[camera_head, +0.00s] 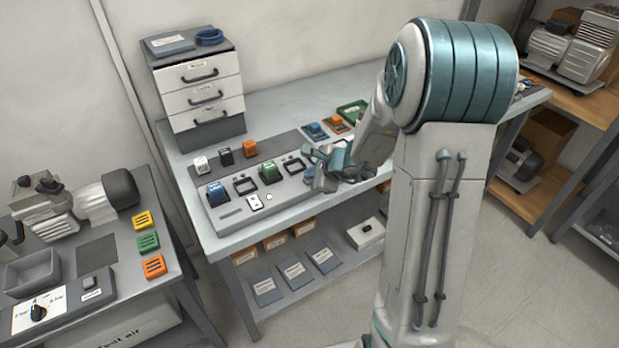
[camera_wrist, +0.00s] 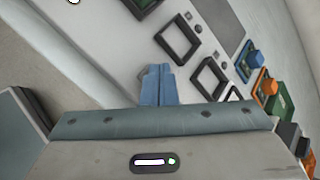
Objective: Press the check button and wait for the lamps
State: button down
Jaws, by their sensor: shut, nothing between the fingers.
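A long light-grey panel (camera_head: 231,216) lies on the middle bench. It holds a blue block (camera_head: 217,194) and a green block (camera_head: 268,173) in black frames, with empty frames (camera_head: 245,186) and (camera_head: 294,164) beside them. No lamp is clearly seen lit on the panel. My gripper (camera_head: 318,168) is above the panel's right end. In the wrist view its fingers (camera_wrist: 157,84) are shut and empty, with empty frames (camera_wrist: 178,44) beyond them.
White (camera_head: 200,164), black (camera_head: 226,157) and orange (camera_head: 249,149) blocks stand behind the panel. A drawer unit (camera_head: 204,92) stands at the back left. A side bench (camera_head: 97,251) is at left.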

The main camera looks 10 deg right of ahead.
jog(key=shift+r+p, duration=0.55)
jog(key=shift+r, duration=0.25)
jog(key=shift+r+p, duration=1.95)
jog(key=shift+r, duration=0.65)
jog(key=shift+f, duration=0.1)
